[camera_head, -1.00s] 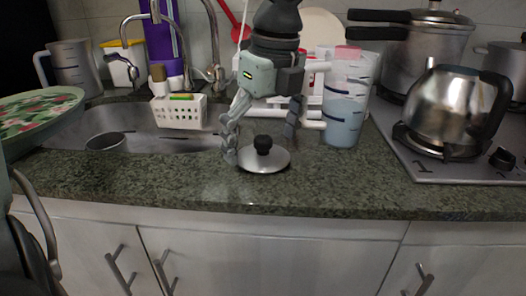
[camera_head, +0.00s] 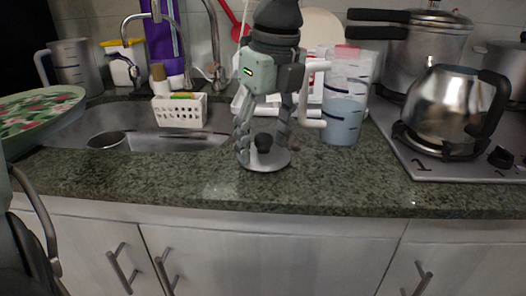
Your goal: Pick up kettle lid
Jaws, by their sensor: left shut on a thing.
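The kettle lid (camera_head: 268,164) is a small silver disc with a round black knob. It is at the front of the dark stone counter, just right of the sink. My left gripper (camera_head: 264,145) points down over it and is shut on it, one finger on each side of the knob. The left finger overlaps the lid's left edge. I cannot tell whether the lid is clear of the counter. The shiny metal kettle (camera_head: 444,105) with a black handle stands on the stove at the right. My right gripper is not in view.
A clear measuring jug (camera_head: 343,118) with a bluish lower part stands close right of my left gripper. A white basket (camera_head: 180,111) sits by the sink (camera_head: 160,140) at the left. The counter (camera_head: 330,180) in front is clear. A pressure cooker (camera_head: 432,45) stands behind the kettle.

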